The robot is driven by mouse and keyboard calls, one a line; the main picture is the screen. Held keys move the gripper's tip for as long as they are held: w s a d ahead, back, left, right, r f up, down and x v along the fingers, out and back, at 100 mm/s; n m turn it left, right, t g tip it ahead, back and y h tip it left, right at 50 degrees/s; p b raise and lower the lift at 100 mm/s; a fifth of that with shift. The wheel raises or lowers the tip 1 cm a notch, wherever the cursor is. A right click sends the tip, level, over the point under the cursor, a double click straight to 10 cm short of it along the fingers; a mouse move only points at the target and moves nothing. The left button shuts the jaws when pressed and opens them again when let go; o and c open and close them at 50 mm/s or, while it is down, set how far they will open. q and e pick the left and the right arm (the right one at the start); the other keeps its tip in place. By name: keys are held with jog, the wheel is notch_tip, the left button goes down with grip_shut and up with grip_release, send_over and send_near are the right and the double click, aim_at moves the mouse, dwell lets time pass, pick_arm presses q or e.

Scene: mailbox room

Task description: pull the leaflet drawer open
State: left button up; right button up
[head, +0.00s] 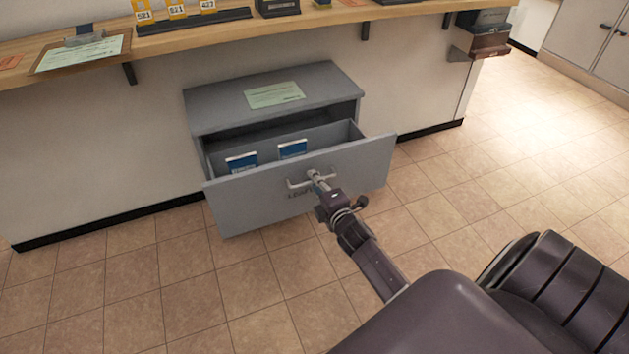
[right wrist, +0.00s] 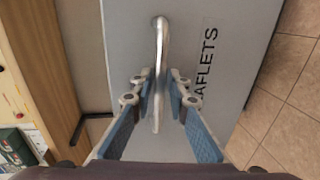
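The grey leaflet drawer (head: 290,190) stands pulled out of its grey cabinet (head: 230,109) under the counter, with its inside showing. Two blue-and-white leaflet packs, one left (head: 241,163) and one right (head: 292,149), stand in it. Its metal bar handle (right wrist: 161,45) is on the front beside the lettering, which reads "AFLETS" where it shows. My right gripper (head: 318,178) is at the handle; in the right wrist view its fingers (right wrist: 160,85) lie close on both sides of the bar and look shut on it. My left gripper is not in view.
A wooden counter (head: 300,26) runs above the cabinet, with a clipboard (head: 83,52) and yellow number tags (head: 176,9) on it. A green sheet (head: 274,95) lies on the cabinet top. The tiled floor (head: 160,290) before the drawer is clear.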

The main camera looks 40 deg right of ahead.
jog(key=v, duration=1.2)
dwell(0.4)
